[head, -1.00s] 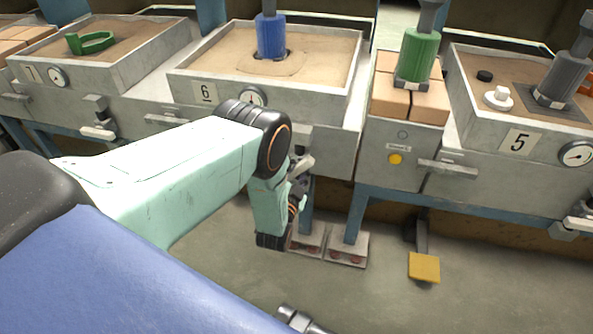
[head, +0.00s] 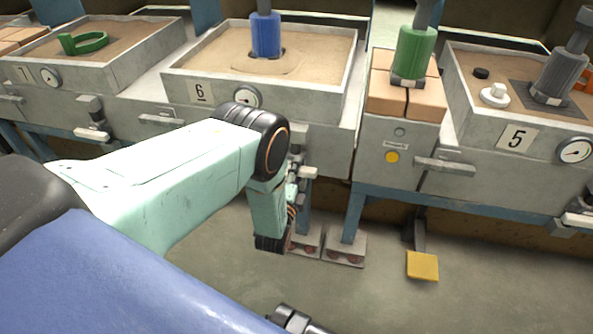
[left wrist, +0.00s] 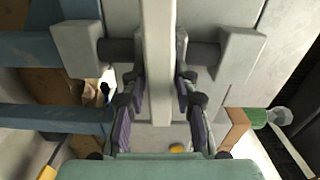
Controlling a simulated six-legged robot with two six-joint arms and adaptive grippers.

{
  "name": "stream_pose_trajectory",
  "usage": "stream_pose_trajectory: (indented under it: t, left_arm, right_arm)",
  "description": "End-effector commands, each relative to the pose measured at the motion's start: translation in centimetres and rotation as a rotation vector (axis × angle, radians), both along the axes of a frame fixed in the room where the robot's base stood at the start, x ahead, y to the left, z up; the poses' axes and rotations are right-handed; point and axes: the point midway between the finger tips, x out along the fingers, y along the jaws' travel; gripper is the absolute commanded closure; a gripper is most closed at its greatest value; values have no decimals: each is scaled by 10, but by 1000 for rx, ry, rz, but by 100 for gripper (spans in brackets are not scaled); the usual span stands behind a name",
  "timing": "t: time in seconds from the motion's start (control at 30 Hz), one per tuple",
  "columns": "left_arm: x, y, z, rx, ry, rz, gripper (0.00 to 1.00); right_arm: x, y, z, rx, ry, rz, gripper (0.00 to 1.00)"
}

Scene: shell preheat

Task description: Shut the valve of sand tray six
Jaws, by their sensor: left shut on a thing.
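Sand tray six (head: 185,88) is a grey sand-filled box with a "6" plate in the head view. Its valve lever (head: 308,172), with a pale end, shows below the front wall, beside my left wrist. My left gripper (head: 293,183) is there, mostly hidden behind my own arm. In the left wrist view my left gripper (left wrist: 160,85) has its purple-padded fingers on both sides of the pale lever bar (left wrist: 158,50), shut on it. The bar crosses a dark shaft between two grey blocks. My right gripper is not in view.
Tray five (head: 470,110) stands at right and tray seven (head: 110,65) at left. A grey stand (head: 385,180) with bricks and a green cylinder (head: 415,55) is right of tray six. A yellow pedal (head: 422,266) is near the floor. Blue legs (head: 354,215) stand below.

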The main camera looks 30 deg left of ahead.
Motion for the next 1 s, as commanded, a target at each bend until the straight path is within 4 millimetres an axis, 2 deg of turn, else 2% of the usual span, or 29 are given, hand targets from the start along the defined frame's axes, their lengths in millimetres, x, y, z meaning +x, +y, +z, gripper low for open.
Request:
stream_pose_trajectory:
  t: [0.3,0.73,0.77,0.93,1.0]
  left_arm:
    - [-1,0,-3,73,22,0,100]
    - [-1,0,-3,81,23,-1,100]
    - [-1,0,-3,81,23,-1,69]
    - [-1,0,-2,79,22,0,55]
    - [0,0,-2,79,21,0,55]
  right_arm:
    - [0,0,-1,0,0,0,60]
    - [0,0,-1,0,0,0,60]
    - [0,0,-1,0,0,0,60]
    - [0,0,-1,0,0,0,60]
    - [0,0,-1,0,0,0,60]
